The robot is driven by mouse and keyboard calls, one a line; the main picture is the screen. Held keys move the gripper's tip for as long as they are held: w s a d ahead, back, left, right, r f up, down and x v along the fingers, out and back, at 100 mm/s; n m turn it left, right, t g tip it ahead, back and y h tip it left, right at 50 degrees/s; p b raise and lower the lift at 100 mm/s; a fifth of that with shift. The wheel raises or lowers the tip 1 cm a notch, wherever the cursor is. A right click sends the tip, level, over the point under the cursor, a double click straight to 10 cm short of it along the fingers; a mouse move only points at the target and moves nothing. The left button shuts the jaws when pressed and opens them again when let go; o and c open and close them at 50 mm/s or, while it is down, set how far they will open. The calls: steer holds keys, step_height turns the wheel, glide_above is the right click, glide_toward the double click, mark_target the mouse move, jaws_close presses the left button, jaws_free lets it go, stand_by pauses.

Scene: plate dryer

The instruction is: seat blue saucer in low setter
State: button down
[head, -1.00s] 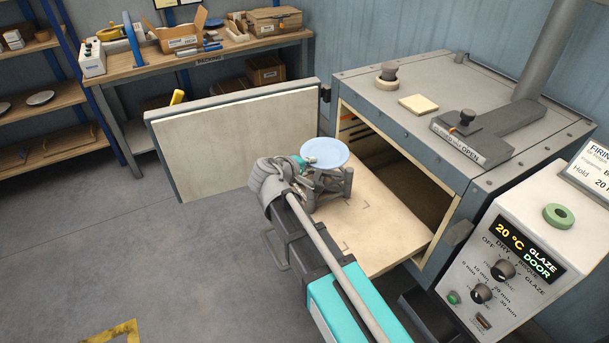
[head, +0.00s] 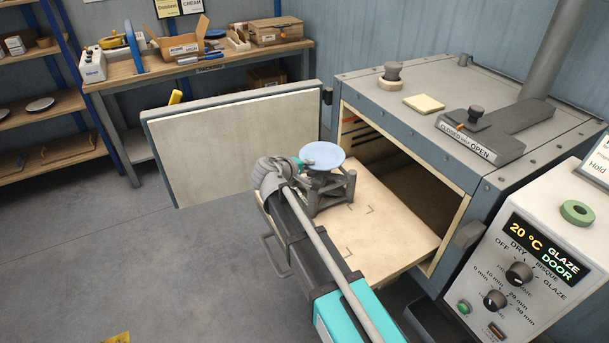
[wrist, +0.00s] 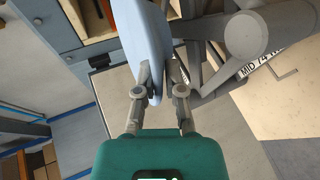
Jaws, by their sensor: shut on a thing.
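The pale blue saucer (head: 323,153) is held about level over a dark grey setter (head: 340,192). The setter stands on the kiln's pulled-out pale shelf. My gripper (head: 305,163) is shut on the saucer's left rim. In the wrist view the saucer (wrist: 141,35) shows nearly edge-on between the fingertips of my gripper (wrist: 160,78), with setter arms (wrist: 215,62) close beside it. I cannot tell whether the saucer touches the setter. A label by the setter in the wrist view begins "MID". My arm hides part of the setter.
The kiln door (head: 235,145) stands open to the left. The kiln chamber (head: 400,185) is open behind the shelf (head: 395,240), whose front right part is bare. A control panel (head: 530,265) stands at the right, a packing bench (head: 205,65) at the back left.

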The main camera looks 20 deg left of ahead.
steer(key=shift+w+a+f+b, duration=0.25)
steer(key=shift+w+f+b, duration=0.2)
steer(key=shift+f+b, duration=0.25)
steer(key=shift+d+f+b, duration=0.1)
steer(key=shift+f+b, duration=1.2)
steer(key=shift+b, duration=0.05)
steer(key=shift+f, duration=0.15)
steer(key=c, duration=1)
jaws_free()
